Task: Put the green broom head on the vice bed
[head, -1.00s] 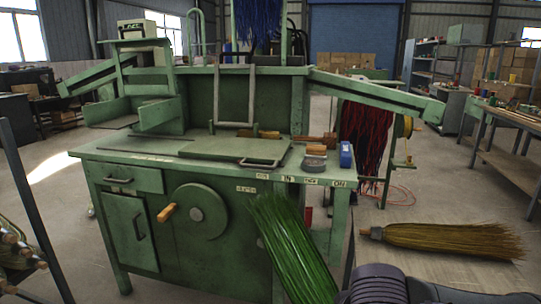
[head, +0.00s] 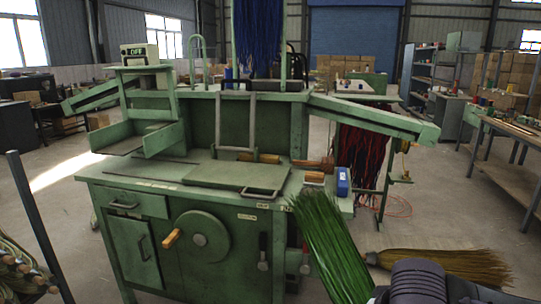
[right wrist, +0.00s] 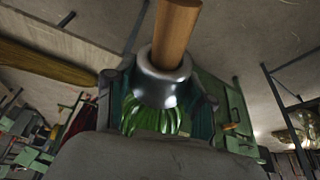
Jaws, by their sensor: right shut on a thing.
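The green broom head (head: 330,245) is in my right gripper, in front of the right end of the green bench. Its bristle tips point up and left, overlapping the bench's right front corner. In the right wrist view its wooden stub (right wrist: 177,30), metal collar (right wrist: 163,82) and some green bristles (right wrist: 155,121) show. My right gripper (right wrist: 160,98) is shut around it near the collar; in the head view its dark arm covers the grip. The vice bed seems to be the flat green plate (head: 225,175) with a bar handle on the bench top, which looks empty. My left gripper is not in view.
A blue box (head: 343,182) and a small brush block (head: 314,177) sit at the bench's right end. A hand wheel (head: 202,239) and levers are on its front. A yellow broom (head: 440,262) lies on the floor at right. An upright frame (head: 235,122) stands behind the plate.

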